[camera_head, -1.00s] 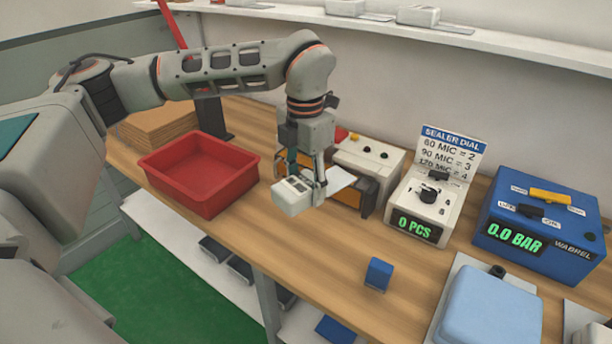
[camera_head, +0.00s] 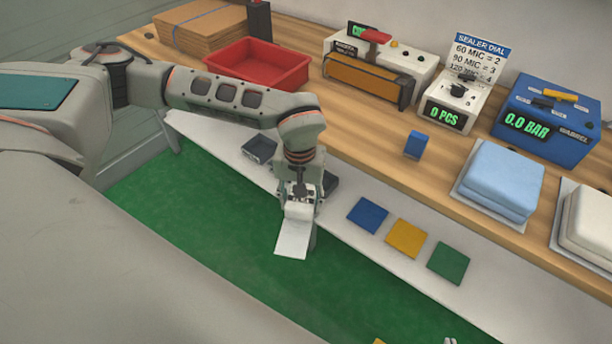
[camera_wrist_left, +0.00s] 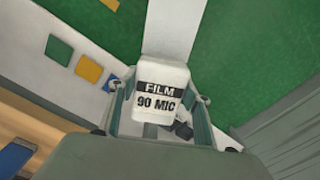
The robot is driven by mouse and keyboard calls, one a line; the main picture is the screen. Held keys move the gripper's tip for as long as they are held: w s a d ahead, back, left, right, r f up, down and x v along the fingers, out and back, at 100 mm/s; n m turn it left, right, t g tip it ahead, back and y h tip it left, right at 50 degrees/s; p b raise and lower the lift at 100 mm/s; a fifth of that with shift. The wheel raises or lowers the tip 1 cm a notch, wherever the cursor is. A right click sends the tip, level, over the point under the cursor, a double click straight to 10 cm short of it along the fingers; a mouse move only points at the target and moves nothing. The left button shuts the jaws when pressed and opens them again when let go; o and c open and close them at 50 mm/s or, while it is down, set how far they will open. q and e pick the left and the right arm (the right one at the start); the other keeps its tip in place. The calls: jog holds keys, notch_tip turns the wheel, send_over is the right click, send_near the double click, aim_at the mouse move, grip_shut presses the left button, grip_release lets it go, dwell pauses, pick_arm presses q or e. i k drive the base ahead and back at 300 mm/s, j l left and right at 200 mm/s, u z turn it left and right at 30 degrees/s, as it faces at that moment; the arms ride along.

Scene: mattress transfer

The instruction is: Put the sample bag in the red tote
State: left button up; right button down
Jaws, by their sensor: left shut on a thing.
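My left gripper (camera_head: 299,208) is shut on a white packet (camera_head: 293,238) with a pale flat sheet hanging from it. It is held low, in front of the bench, over the green floor and beside the lower shelf. In the left wrist view the packet (camera_wrist_left: 160,88) sits between the fingers of the gripper (camera_wrist_left: 158,94), and its label reads FILM 90 MIC. I cannot tell if it is the sample bag. The red tote (camera_head: 232,80) stands on the bench at the back left, well apart from the gripper, and looks empty.
Blue, yellow and green squares (camera_head: 406,238) lie on the white lower shelf (camera_head: 345,245). On the bench are cardboard (camera_head: 200,28), a sealer (camera_head: 362,82), the dial unit (camera_head: 449,113), a blue block (camera_head: 415,145), a blue gauge box (camera_head: 548,120) and folded pale-blue stuff (camera_head: 502,178).

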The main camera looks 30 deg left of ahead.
aim_at(266, 75)
jog(key=j+z, duration=0.1)
jog(key=z, duration=0.2)
jog(key=k+j+z, duration=0.1)
jog(key=z, duration=0.15)
jog(key=j+z, duration=0.15)
jog(key=j, duration=0.25)
jog(key=k+j+z, duration=0.2)
jog(key=j, duration=0.2)
jog(key=j+z, duration=0.15)
jog(key=j, duration=0.25)
jog(key=k+j+z, duration=0.15)
jog(key=j, duration=0.2)
jog(key=k+j, duration=0.15)
jog(key=j, duration=0.25)
jog(key=k+j, duration=0.1)
jog(key=j, duration=0.3)
jog(key=k+j+z, duration=0.1)
jog(key=j, duration=0.3)
jog(key=k+j, duration=0.15)
jog(key=j, duration=0.25)
jog(key=k+j, duration=0.15)
jog(key=j, duration=0.2)
jog(key=k+j, duration=0.15)
jog(key=j, duration=0.25)
jog(key=k+j+z, duration=0.1)
jog(key=j, duration=0.3)
jog(key=k+j, duration=0.2)
jog(key=j, duration=0.15)
jog(key=i+j, duration=0.15)
jog(key=i, duration=0.1)
